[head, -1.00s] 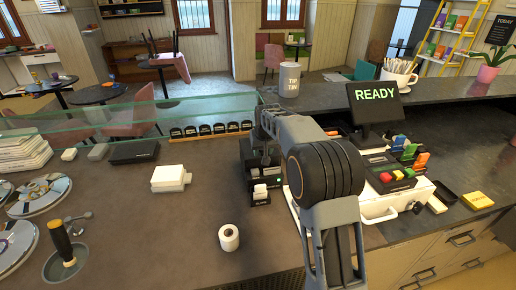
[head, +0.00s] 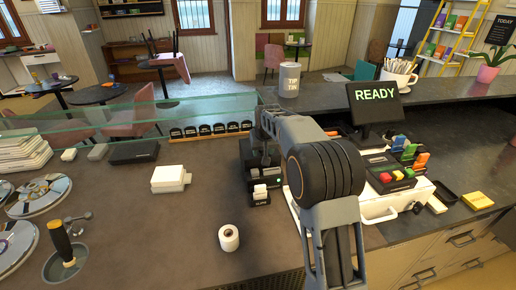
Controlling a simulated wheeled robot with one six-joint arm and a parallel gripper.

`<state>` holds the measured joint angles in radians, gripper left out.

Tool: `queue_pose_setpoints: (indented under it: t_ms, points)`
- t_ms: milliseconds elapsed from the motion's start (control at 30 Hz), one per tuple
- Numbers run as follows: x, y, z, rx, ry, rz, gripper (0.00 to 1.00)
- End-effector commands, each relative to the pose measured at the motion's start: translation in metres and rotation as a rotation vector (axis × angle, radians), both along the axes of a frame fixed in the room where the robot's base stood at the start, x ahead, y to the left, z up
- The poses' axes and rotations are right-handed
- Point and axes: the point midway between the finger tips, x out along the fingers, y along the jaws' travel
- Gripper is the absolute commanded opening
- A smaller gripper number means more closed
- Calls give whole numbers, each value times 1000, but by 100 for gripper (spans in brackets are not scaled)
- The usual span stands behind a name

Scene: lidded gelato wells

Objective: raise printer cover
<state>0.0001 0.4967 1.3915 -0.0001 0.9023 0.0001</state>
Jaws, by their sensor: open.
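The printer (head: 248,158) is a dark box on the counter, just left of my arm, with a small green light on its front. My arm reaches over it and hides much of its top and right side. I cannot tell how its cover sits. My gripper (head: 267,156) is open and points down at the printer; its fingertips are small and dark against it, so contact is unclear.
A white paper roll (head: 229,238) is nearer me. A white box (head: 170,179) lies left.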

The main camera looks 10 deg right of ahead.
Motion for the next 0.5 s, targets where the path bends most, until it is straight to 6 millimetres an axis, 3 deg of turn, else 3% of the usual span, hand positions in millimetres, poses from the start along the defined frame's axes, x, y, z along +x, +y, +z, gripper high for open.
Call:
queue_pose_setpoints:
  t_ms: [167, 500]
  points:
    - [-5, 0, 11, 1, 5, 1, 51]
    - [-18, 0, 50, 0, 1, 0, 51]
